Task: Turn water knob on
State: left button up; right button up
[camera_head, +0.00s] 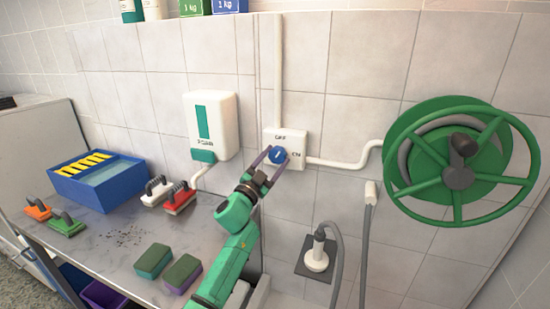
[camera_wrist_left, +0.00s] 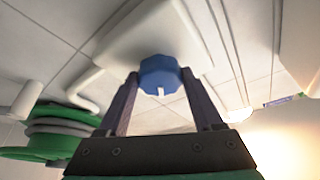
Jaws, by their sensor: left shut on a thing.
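The blue water knob (camera_head: 276,155) sits on a white wall plate (camera_head: 299,138), with "OFF" lettered above it and "ON" to its right. It also shows in the left wrist view (camera_wrist_left: 159,72), with a small white mark on its near edge. My left gripper (camera_head: 270,158) reaches up from below, its two dark fingers on either side of the knob, shut on it. In the left wrist view the fingers (camera_wrist_left: 160,88) flank the knob. The mark's exact direction is hard to tell. My right gripper is not in view.
A white pipe (camera_head: 345,163) runs from the plate to a green hose reel (camera_head: 455,150) at right. A soap dispenser (camera_head: 212,122) hangs at left. The counter (camera_head: 110,238) holds a blue bin (camera_head: 97,190), brushes and sponges. A shower head (camera_head: 316,258) hangs below right.

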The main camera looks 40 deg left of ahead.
pick_arm(q)
jog(key=m+h, duration=0.1)
jog(key=m, duration=0.1)
jog(key=m+p, duration=0.1)
jog(key=m, duration=0.2)
jog(key=shift+a+r+g+h, duration=0.1)
jog(key=shift+g+h, duration=0.3)
jog(key=m+g+h+p, duration=0.1)
jog(key=m, duration=0.2)
jog(key=shift+r+p, duration=0.1)
jog(key=shift+p, duration=0.3)
jog(key=m+g+p, duration=0.1)
jog(key=m, duration=0.2)
jog(key=shift+s+m+h+p, duration=0.1)
jog(key=shift+m+h+p, duration=0.2)
jog(key=shift+h+p, duration=0.1)
jog(key=shift+m+g+p, duration=0.4)
jog(key=shift+m+p, duration=0.15)
jog(key=shift+m, duration=0.25)
jog(key=o, duration=1.4)
jog(key=shift+c, duration=0.2)
